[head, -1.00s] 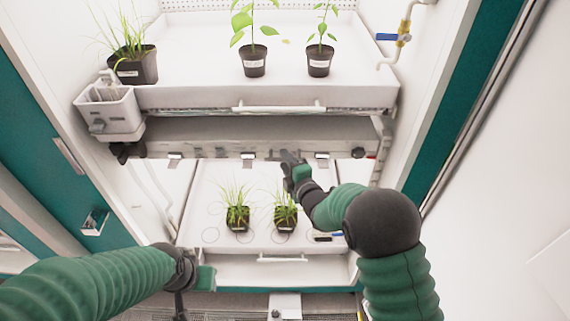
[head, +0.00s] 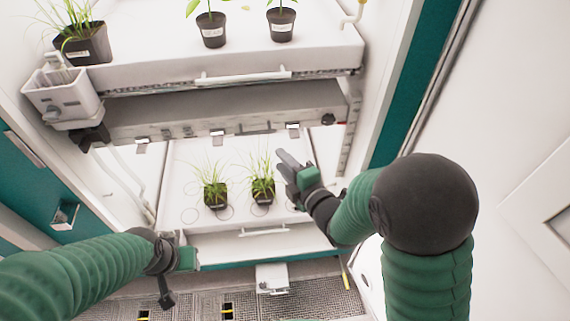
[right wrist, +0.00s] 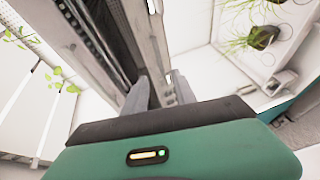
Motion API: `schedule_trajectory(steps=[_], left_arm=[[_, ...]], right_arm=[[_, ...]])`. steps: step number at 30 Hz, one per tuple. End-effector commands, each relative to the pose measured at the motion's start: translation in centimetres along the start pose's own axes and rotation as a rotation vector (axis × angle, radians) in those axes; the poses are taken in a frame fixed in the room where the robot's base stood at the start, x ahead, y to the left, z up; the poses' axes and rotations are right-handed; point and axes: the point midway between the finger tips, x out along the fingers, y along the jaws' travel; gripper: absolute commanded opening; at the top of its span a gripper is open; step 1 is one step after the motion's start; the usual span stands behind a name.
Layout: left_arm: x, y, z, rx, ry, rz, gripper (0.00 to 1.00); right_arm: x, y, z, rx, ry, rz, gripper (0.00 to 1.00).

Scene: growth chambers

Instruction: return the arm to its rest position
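My right gripper (head: 287,165) is in front of the lower growth chamber, just right of the two small grass pots and below the upper shelf's front beam. In the right wrist view its two grey fingers (right wrist: 157,95) stand apart, with nothing seen held between them. My left gripper (head: 187,258) is low at the left, by the front edge of the lower tray. Its fingers cannot be made out clearly.
Two grass pots (head: 215,195) (head: 262,190) stand on the lower white tray (head: 240,225). The upper shelf (head: 190,78) holds potted plants, and a white bin (head: 62,98) hangs at its left end. The white wall at right is clear.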

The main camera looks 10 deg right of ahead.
Motion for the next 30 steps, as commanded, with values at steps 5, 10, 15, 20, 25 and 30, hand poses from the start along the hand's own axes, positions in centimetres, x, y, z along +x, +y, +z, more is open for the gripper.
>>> schedule_trajectory(steps=[5, 10, 15, 20, 25, 30], left_arm=[[0.0, 0.0, 0.0, 0.000, 0.000, 0.000, 0.36], [0.0, 0.0, 0.0, 0.000, 0.000, 0.000, 0.36], [0.0, 0.0, 0.0, 0.000, 0.000, 0.000, 0.36], [-0.4, 0.0, -0.1, 0.000, 0.000, 0.000, 0.36], [-1.2, 0.0, -0.3, 0.000, 0.000, 0.000, 0.36], [-1.9, 0.0, -0.4, 0.000, 0.000, 0.000, 0.36]], right_arm=[[-0.7, 0.0, 0.0, 0.000, -0.001, 0.000, 0.33], [-0.7, 0.0, 0.0, 0.000, -0.001, 0.000, 0.33], [-0.7, 0.0, 0.1, 0.002, -0.002, -0.002, 0.33], [-1.5, -1.2, 2.3, 0.181, -0.093, -0.112, 0.33], [-7.3, -6.0, 6.8, 0.764, -0.443, -0.390, 0.33], [-16.3, -9.8, 6.9, 1.322, -0.891, -0.563, 0.33]])
